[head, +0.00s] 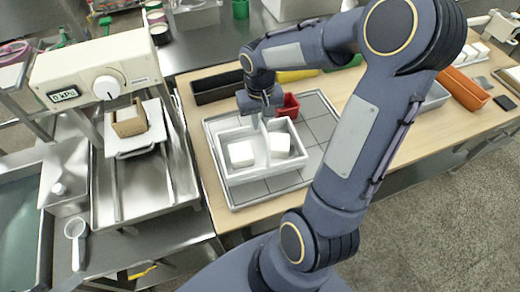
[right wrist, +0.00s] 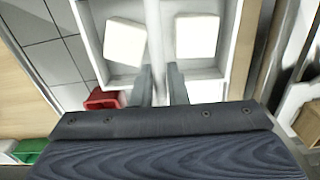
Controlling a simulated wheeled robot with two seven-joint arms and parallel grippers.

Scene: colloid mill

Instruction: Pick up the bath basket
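The bath basket (head: 226,182) is a white, two-compartment tray with a thin upright handle along its middle divider. It stands on the grey gridded tray on the table, and one white block (head: 241,154) sits in its left compartment and another (head: 279,145) in its right one. My right gripper (head: 257,118) points down over the middle of the basket. In the right wrist view its two fingers (right wrist: 161,72) are close together, one on each side of the white handle, and look shut on it. The basket's base looks level on the tray. My left gripper is out of view.
A small red bin (head: 291,101) stands right behind the basket, with a black bin (head: 216,88) at the back left. The gridded tray (head: 318,130) is bare at right. A pressure-display machine (head: 95,75) and steel bench stand at left. An orange bin (head: 463,88) is far right.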

